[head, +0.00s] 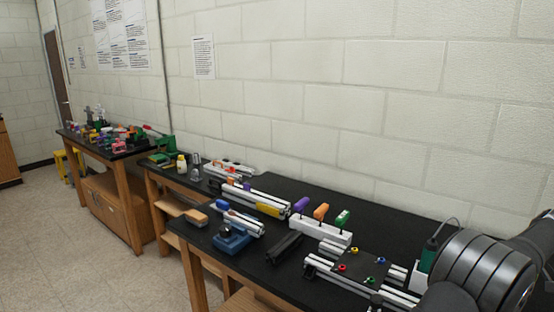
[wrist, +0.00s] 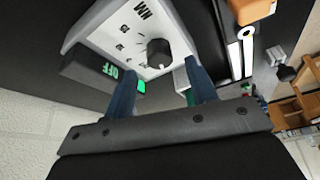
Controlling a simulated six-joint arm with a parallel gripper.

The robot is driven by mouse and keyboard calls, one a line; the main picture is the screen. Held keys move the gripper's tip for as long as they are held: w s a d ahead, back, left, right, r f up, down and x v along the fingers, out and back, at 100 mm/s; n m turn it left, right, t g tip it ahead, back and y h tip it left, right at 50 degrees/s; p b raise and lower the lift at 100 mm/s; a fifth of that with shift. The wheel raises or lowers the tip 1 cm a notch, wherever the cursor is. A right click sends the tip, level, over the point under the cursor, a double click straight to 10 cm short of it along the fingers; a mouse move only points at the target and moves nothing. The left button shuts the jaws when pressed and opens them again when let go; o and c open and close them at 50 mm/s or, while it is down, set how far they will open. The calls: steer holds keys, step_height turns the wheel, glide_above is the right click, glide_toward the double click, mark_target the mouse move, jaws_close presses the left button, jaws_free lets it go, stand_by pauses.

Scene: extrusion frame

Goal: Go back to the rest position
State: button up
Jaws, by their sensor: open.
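My gripper (wrist: 160,80) shows in the wrist view with its two blue fingers spread apart and nothing between them. A white control box (wrist: 110,28) with a dark round knob, "NM" lettering and a green "OFF" display lies beyond the fingertips, partly behind them. I cannot tell whether the fingers touch it. In the head view my arm fills the lower right corner, and its gripper is not visible there. An extrusion frame with a dark plate (head: 358,268) and coloured knobs lies on the black bench (head: 395,222) left of my arm.
A white rack (head: 320,232) holds purple, orange and green-handled tools. A dark green device (head: 428,256) stands close to my arm. Silver extrusions (head: 255,196), a blue fixture (head: 231,240) and a black block (head: 284,247) lie farther left. A block wall runs behind the bench.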

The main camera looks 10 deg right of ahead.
steer(key=v, duration=1.4)
steer(key=x, duration=1.6)
steer(key=shift+a+f, duration=0.1)
steer(key=shift+f, duration=0.15)
steer(key=shift+w+f, duration=0.15)
steer(key=shift+f, duration=0.1)
steer(key=m, duration=0.2)
steer(key=m+h, duration=0.1)
steer(key=m, duration=0.1)
steer(key=shift+a+h, duration=0.15)
steer(key=shift+h, duration=0.15)
steer(key=m+h, duration=0.1)
steer(key=m, duration=0.3)
steer(key=shift+a+m+h, duration=0.1)
steer(key=shift+m+h, duration=0.3)
steer(key=m+h, duration=0.1)
steer(key=m, duration=0.2)
steer(key=shift+m+g, duration=0.3)
steer(key=shift+m, duration=0.1)
steer(key=shift+w+a+m+g+h, duration=0.1)
steer(key=shift+m+g+h, duration=0.2)
steer(key=shift+m, duration=0.7)
steer(key=shift+a+m+g+h, duration=0.15)
steer(key=shift+m+h, duration=0.25)
steer(key=shift+m, duration=0.6)
steer(key=shift+d+g, duration=0.1)
steer(key=shift+g, duration=0.15)
